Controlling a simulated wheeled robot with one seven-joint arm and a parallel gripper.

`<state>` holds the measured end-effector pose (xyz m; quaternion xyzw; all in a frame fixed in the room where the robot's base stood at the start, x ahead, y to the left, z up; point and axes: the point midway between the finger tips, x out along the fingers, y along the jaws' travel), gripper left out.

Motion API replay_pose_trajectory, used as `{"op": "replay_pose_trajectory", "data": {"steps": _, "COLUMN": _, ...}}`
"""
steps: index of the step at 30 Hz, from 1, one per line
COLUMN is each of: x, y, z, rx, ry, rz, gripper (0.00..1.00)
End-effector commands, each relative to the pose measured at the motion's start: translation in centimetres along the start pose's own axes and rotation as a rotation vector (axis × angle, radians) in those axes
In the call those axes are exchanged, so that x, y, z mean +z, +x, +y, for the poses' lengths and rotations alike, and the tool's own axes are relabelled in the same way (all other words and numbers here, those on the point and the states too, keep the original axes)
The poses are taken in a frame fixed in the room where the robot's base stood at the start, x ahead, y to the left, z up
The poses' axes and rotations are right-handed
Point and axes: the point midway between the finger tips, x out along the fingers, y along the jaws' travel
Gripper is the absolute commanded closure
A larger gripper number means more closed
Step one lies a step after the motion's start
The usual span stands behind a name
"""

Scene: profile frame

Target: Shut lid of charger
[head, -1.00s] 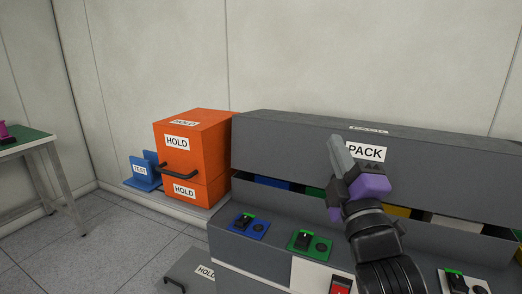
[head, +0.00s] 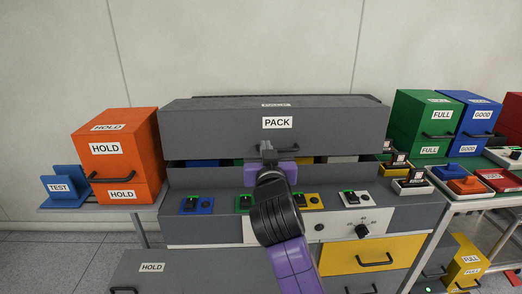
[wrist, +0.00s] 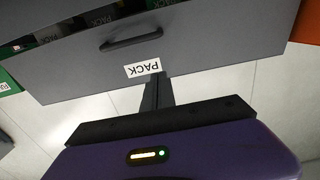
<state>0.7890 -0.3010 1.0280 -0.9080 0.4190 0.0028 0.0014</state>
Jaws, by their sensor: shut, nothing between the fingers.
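The charger is a wide grey cabinet (head: 200,226) with a grey lid (head: 220,130) labelled PACK. The lid is raised, with a dark gap below its lower edge where coloured slots show. My gripper (head: 267,148) is in front of the lid, just below the PACK label. In the wrist view, my gripper's fingers (wrist: 157,92) are together and empty, with their tips by the label on the lid (wrist: 210,50). The black lid handle (wrist: 131,38) shows apart from the tips there. I cannot tell whether the fingers touch the lid.
An orange HOLD box (head: 105,165) stands close at the left. Green (head: 415,125) and blue (head: 470,125) boxes stand at the right, behind trays of packs. Several coloured charging slots line the cabinet's front ledge. A yellow drawer (head: 372,255) is below.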

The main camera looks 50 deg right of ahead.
Motion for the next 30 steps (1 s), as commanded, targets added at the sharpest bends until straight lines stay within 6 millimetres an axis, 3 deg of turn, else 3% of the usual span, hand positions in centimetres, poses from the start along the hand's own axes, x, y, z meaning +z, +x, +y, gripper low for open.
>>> {"op": "replay_pose_trajectory", "data": {"steps": 15, "x": 0.0, "y": 9.1, "z": 0.0, "rx": 0.000, "ry": -0.002, "rz": 0.000, "gripper": 1.00}}
{"op": "replay_pose_trajectory", "data": {"steps": 21, "x": 2.8, "y": 7.8, "z": 0.0, "rx": -0.001, "ry": -0.004, "rz": 0.000, "gripper": 1.00}}
{"op": "replay_pose_trajectory", "data": {"steps": 30, "x": 3.7, "y": 7.4, "z": 0.0, "rx": -0.002, "ry": -0.002, "rz": 0.001, "gripper": 1.00}}
